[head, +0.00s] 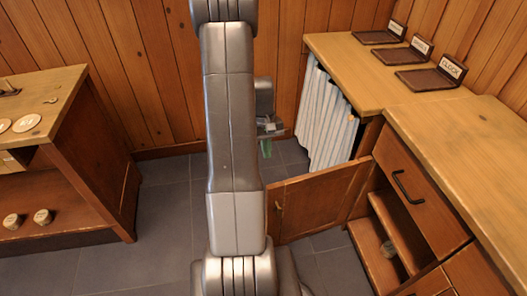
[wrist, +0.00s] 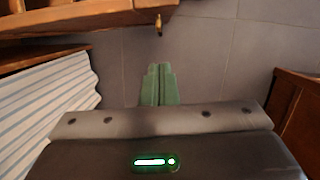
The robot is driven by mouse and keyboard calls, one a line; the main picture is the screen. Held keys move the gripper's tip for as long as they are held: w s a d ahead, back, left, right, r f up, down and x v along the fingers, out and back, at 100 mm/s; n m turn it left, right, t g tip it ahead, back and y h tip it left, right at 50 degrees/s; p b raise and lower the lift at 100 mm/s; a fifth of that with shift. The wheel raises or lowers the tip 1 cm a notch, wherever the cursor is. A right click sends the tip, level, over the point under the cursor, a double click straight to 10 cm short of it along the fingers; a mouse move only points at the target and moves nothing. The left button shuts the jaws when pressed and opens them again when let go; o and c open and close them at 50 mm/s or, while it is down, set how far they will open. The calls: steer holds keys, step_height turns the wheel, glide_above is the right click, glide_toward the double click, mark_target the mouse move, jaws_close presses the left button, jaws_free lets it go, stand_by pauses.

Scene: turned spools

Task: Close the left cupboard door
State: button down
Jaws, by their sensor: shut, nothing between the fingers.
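The left cupboard door (head: 318,200) stands wide open in the head view, swung out from the cupboard (head: 398,205) over the floor. Its small knob (head: 278,205) is near its free left end. My gripper (head: 266,148) is beyond the door, on the side towards the back wall, apart from it. In the wrist view its green fingers (wrist: 158,85) are together and empty. The door's wooden edge (wrist: 80,20) runs along the top there, with the brass knob (wrist: 159,25) ahead of the fingertips. My arm hides part of the floor in the head view.
A striped curtain (head: 325,120) hangs under the counter (head: 350,70), close to my gripper; it also shows in the wrist view (wrist: 40,110). Labelled trays (head: 430,78) stand on the counter. A drawer (head: 418,195) is shut. A wooden shelf unit (head: 90,150) stands left. Grey floor lies between.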

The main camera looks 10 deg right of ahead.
steer(key=shift+s+d+f+b, duration=0.15)
steer(key=shift+s+f+b, duration=0.05)
steer(key=shift+s+f, duration=0.85)
steer(key=shift+s+d+f+b, duration=0.2)
steer(key=shift+s+f, duration=0.65)
steer(key=shift+f, duration=0.4)
steer(key=shift+s+d+f+b, duration=0.15)
steer(key=shift+s+f, duration=0.8)
steer(key=shift+f, duration=0.2)
